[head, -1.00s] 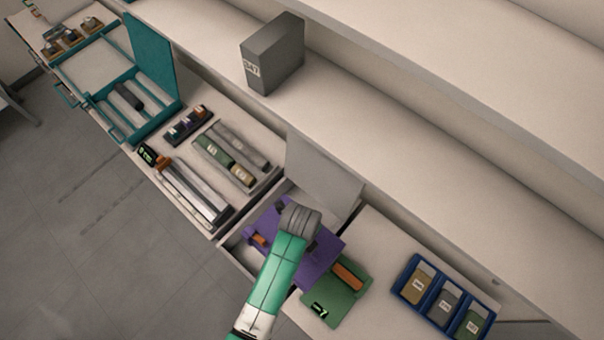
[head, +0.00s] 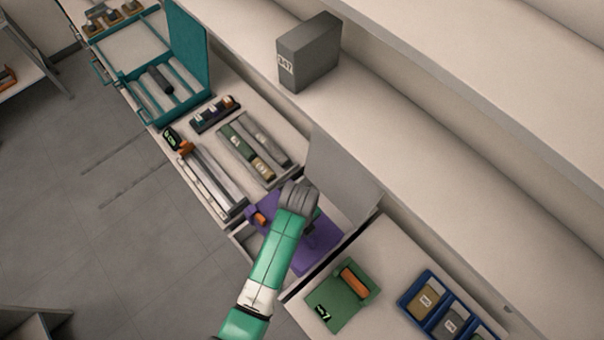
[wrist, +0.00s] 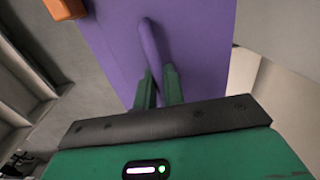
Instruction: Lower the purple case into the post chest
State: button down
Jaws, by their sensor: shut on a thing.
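The purple case (head: 318,248) hangs from my gripper over the pale open chest (head: 243,238) in the head view. The chest's lid (head: 340,175) stands up at its back. The case hides most of the chest's inside, and I cannot tell how far down in the opening it is. In the wrist view my gripper (wrist: 159,88) is shut on the thin upright handle of the purple case (wrist: 200,45). An orange block (wrist: 65,8) sits at the case's edge. In the head view my arm hides the fingertips.
A green case with an orange handle (head: 338,300) lies on the counter just right of the chest. A blue tray (head: 407,301) is farther right. Long bars and a tray lie to the left. An open teal chest (head: 150,113) stands beyond. A grey box (head: 308,50) sits on the shelf.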

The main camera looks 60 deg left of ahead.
jog(key=shift+s+a, duration=0.2)
jog(key=shift+a, duration=1.6)
jog(key=shift+f+b, duration=1.4)
jog(key=shift+f, duration=0.55)
jog(key=shift+f+b, duration=1.25)
jog(key=shift+f, duration=0.85)
jog(key=shift+f+b, duration=1.4)
jog(key=shift+f, duration=0.5)
